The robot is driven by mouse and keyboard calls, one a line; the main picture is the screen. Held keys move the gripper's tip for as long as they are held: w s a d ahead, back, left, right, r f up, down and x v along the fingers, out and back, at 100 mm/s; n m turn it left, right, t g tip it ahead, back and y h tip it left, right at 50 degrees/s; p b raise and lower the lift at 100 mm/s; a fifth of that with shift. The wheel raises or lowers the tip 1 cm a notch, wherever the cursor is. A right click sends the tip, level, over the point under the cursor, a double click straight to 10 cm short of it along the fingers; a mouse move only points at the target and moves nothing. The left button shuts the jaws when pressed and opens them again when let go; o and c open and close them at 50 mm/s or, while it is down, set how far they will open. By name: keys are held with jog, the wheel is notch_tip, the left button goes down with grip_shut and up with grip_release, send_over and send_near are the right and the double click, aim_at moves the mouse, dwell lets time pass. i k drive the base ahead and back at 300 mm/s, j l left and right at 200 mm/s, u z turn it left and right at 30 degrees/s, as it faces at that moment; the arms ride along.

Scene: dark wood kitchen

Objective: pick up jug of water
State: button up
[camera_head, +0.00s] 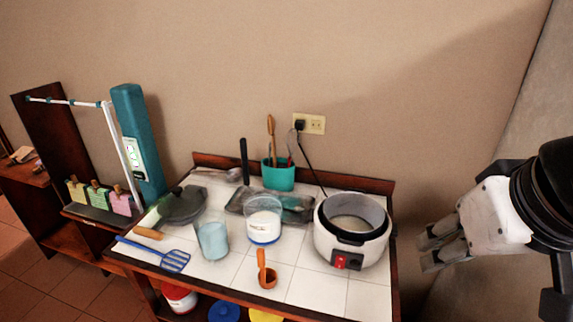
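A pale blue, see-through jug (212,240) stands upright on the white tiled table top (316,290), left of the middle; it looks like the jug of water, though its water level is hard to make out. My gripper (426,252) is at the right, beyond the table's right edge and well away from the jug. Its fingers point left, with a gap between the tips, and nothing shows between them. The jug is not blocked from view.
A clear tub with white contents (264,228) stands right of the jug, and a rice cooker (350,240) stands between it and my gripper.

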aim_at(210, 229)
jog(key=u, duration=1.1)
jog(key=i+j+u, duration=0.15)
jog(key=j+u, duration=0.2)
jog(key=i+j+u, duration=0.15)
jog(key=u, duration=0.15)
jog(key=i, duration=0.05)
